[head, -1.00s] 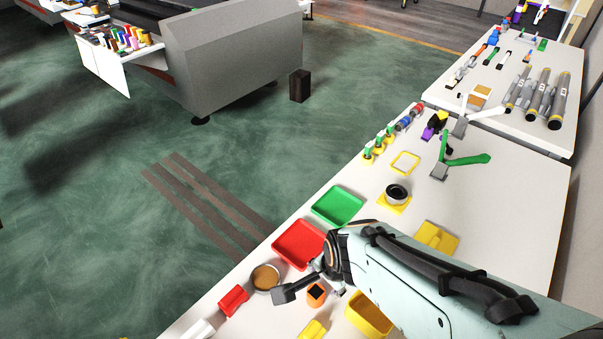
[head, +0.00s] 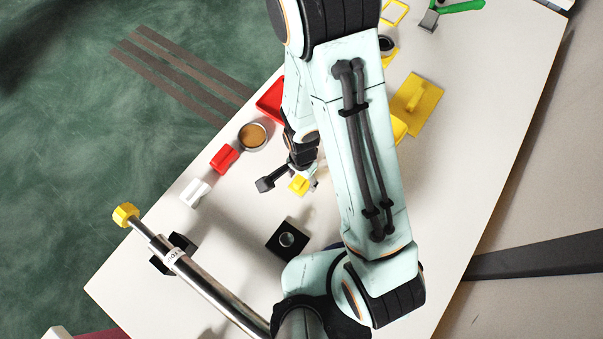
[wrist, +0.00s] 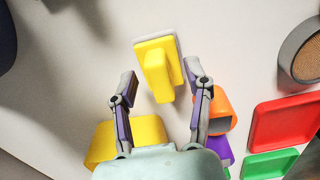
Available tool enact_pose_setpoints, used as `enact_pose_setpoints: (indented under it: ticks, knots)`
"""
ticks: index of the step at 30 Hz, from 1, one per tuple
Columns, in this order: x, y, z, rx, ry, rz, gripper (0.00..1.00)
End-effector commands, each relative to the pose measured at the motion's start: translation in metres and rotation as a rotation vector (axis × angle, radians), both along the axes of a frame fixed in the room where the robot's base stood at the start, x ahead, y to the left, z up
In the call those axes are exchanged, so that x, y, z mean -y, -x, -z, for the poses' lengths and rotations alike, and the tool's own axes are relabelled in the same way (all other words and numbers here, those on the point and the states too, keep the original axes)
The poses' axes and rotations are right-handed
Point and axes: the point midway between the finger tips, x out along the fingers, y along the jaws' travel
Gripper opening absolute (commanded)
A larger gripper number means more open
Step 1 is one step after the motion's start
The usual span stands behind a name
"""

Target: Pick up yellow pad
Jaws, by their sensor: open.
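A yellow pad (wrist: 157,68) with a raised yellow grip and a pale base lies on the white table. In the wrist view its grip points towards my gripper (wrist: 161,76), which is open, with one finger on each side of the pad and visible gaps. In the head view a small part of the yellow pad (head: 299,185) shows beside my wrist; my arm hides most of the gripper there.
In the wrist view a yellow bin (wrist: 105,142) lies at lower left and an orange block (wrist: 220,112) close by the right finger. Red (wrist: 288,122) and green (wrist: 270,165) trays are further right. A black block (head: 287,240) and a flat yellow piece (head: 418,100) are on the table.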

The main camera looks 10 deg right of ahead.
Motion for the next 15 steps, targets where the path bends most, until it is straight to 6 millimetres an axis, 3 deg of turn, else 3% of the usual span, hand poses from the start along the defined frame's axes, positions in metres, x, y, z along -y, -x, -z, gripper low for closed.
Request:
enact_pose_setpoints:
  ticks: [6, 10, 11, 15]
  knots:
    - [-0.0002, -0.0004, 0.0001, 0.001, -0.001, 0.0, 0.47]
    - [-0.0002, -0.0004, 0.0, 0.001, -0.001, 0.0, 0.06]
    - [-0.0002, -0.0004, 0.0, 0.001, -0.001, 0.0, 0.0]
    - [-0.0002, -0.0004, -0.0001, 0.001, -0.001, 0.0, 0.0]
